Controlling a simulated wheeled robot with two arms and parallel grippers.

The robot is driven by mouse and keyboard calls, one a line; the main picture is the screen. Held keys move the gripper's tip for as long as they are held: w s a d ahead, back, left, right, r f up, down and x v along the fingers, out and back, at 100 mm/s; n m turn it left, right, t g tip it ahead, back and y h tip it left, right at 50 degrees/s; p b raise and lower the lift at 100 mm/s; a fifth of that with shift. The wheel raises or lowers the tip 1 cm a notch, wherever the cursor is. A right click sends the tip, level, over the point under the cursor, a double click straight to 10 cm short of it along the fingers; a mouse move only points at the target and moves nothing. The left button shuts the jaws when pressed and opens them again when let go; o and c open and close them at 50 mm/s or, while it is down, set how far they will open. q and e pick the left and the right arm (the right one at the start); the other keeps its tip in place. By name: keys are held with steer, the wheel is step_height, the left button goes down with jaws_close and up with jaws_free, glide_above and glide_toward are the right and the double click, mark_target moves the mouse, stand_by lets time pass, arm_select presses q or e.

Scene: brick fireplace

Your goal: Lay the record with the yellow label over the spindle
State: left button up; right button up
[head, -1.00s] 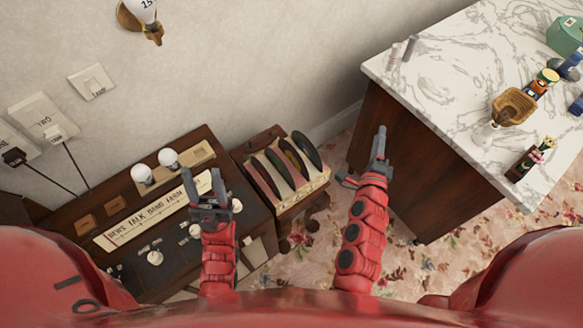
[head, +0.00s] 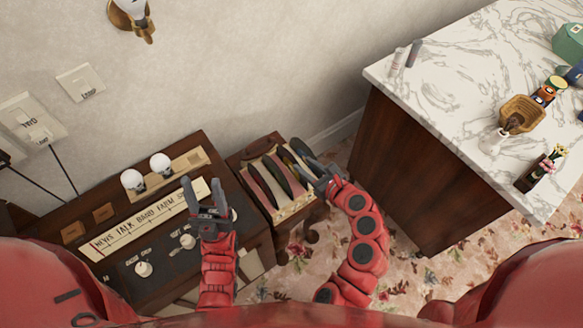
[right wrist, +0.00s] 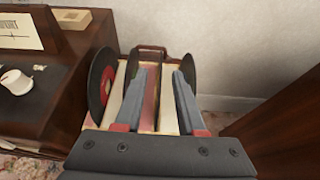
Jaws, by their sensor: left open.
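A wooden record rack (head: 308,212) stands beside the radio console with several records (head: 278,174) upright in it. My right gripper (head: 303,160) is at the right side of the rack, fingers apart. In the right wrist view, the open fingers (right wrist: 163,85) reach down over the rack; a dark record (right wrist: 189,72) shows by the right finger, partly covered by it. A black record with a red label (right wrist: 103,88) stands at the rack's left end. I cannot make out a yellow label or the spindle. My left gripper (head: 203,190) is open and empty above the console.
The wooden radio console (head: 160,235) has knobs, a lettered dial strip and two white bulbs (head: 147,172). A marble-topped cabinet (head: 440,75) stands to the right, with a basket (head: 520,112) and small items. Flowered carpet shows between rack and cabinet.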

glide_toward(284, 149)
steer(key=x, duration=0.3)
steer(key=shift+p+x, duration=0.5)
steer(key=shift+x, duration=2.65)
steer(key=shift+d+f, duration=0.1)
steer(key=shift+f, duration=0.1)
steer(key=shift+s, duration=0.1)
jaws_close()
